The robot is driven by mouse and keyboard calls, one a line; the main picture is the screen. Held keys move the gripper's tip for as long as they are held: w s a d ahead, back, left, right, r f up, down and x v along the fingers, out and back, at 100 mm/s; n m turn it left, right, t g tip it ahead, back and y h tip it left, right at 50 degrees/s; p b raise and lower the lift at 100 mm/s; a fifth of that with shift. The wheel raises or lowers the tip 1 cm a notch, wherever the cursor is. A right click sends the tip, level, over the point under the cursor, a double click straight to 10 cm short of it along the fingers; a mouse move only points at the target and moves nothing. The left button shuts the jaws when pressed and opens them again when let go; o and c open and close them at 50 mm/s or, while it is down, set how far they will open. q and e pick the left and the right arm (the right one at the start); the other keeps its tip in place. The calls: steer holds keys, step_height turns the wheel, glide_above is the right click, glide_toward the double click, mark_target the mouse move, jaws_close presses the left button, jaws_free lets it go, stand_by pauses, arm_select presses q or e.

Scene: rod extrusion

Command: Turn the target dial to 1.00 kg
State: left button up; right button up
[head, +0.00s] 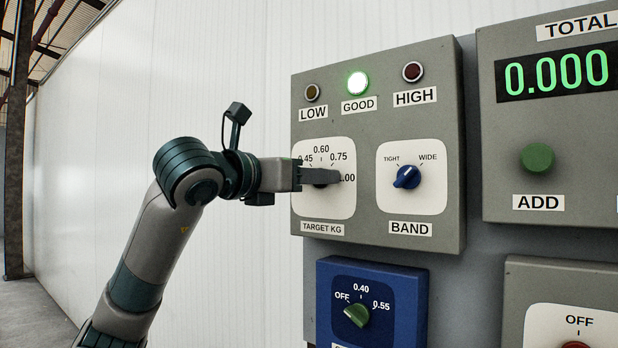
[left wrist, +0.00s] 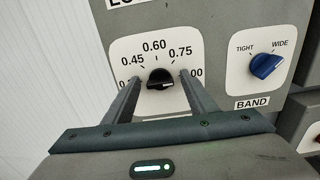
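The target dial plate (head: 312,208) is white, marked TARGET KG, on the upper grey panel. Its scale reads 0.45, 0.60, 0.75 and a partly covered 1.00. The black dial knob (left wrist: 160,79) shows in the left wrist view below the 0.60 mark; where it points is unclear. My left gripper (head: 322,173) is at the dial and covers most of the knob in the head view. In the left wrist view my left gripper (left wrist: 160,74) is open, one finger on each side of the knob, with visible gaps. My right gripper is not in view.
The blue BAND knob (head: 407,177) is right of the dial. The GOOD lamp (head: 358,83) glows green; LOW and HIGH are dark. A blue panel (head: 400,290) with a green knob is below. At right, a display (head: 557,73) reads 0.000 above a green ADD button (head: 537,158).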

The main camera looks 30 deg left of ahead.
arm_select(q)
steer(key=s+a+b, duration=0.1)
steer(key=s+b, duration=0.5)
steer(key=s, duration=1.1)
steer(key=shift+s+a, duration=0.2)
steer(key=shift+f, duration=0.1)
stand_by(0.3)
